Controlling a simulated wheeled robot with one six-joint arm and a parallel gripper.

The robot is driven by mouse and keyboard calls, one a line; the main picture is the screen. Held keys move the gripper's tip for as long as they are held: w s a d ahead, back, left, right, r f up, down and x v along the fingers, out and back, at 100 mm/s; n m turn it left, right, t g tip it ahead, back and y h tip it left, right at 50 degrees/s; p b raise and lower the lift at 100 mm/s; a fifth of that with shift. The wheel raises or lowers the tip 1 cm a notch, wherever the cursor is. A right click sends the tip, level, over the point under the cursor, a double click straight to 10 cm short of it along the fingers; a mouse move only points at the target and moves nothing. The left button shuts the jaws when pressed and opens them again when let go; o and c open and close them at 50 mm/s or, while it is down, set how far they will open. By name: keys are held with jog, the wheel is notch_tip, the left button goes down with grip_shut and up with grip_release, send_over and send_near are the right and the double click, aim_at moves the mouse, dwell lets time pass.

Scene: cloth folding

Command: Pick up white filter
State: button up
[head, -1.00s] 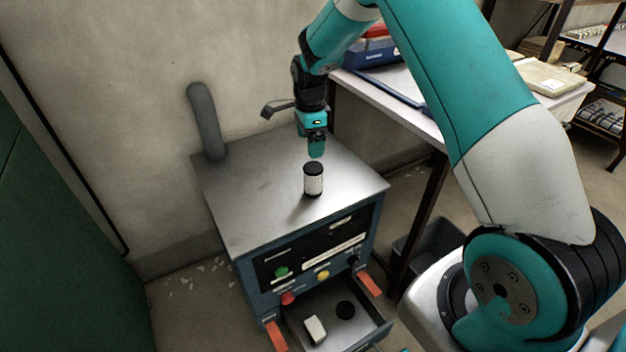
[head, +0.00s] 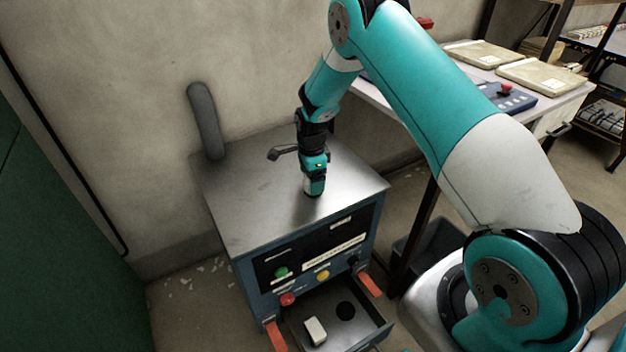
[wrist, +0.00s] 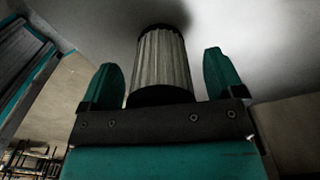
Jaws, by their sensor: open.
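The white filter (wrist: 159,60) is a pleated white cylinder with black ends. It stands upright on the metal cabinet top (head: 250,190). In the wrist view it sits between the two teal fingers of my gripper (wrist: 164,80), with a gap showing on each side. My gripper is open and comes down on the filter from above. In the head view my gripper (head: 315,186) covers most of the filter, and only a small pale part shows.
A grey pipe (head: 206,120) stands at the cabinet's back left. The cabinet's drawer (head: 360,325) is open below, holding a white block (head: 315,330). A table (head: 560,105) with several items is at right. The rest of the cabinet top is clear.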

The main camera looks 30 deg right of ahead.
jog(key=c, duration=1)
jog(key=shift+r, duration=0.2)
